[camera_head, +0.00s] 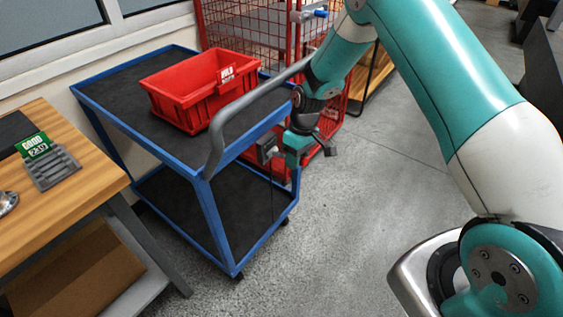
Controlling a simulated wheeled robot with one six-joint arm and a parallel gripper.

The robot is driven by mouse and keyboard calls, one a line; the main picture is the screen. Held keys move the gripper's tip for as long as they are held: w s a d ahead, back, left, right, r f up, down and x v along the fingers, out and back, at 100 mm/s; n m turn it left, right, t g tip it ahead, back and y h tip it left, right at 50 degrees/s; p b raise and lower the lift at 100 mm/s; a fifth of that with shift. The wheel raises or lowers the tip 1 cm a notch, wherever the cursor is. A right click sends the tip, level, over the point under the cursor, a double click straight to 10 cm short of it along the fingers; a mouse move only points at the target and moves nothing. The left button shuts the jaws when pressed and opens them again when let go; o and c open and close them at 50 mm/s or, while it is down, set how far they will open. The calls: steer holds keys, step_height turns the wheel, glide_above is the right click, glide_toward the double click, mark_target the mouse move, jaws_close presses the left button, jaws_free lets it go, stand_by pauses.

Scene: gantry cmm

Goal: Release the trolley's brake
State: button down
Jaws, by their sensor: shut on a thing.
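The blue trolley (195,167) has black shelves and a grey curved push handle (240,104) at its right end. A small dark brake unit (267,148) sits at that end below the handle, with a thin dark line hanging down from it. My gripper (283,153) reaches in from the right, at the trolley's right end just under the handle. Its jaws are shut on the brake's lever. The lever is mostly hidden by the gripper, and its exact position is too small to tell.
A red bin (200,89) with a HOLD label stands on the trolley's top shelf. A wooden bench (60,190) with a green GOOD sign (36,145) is at left. A red mesh cage (250,32) stands behind. Grey floor (335,235) is clear in front.

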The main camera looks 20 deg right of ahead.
steer(key=shift+r, duration=0.15)
stand_by(0.3)
steer(key=c, duration=0.9)
jaws_free()
steer(key=shift+o, duration=0.2)
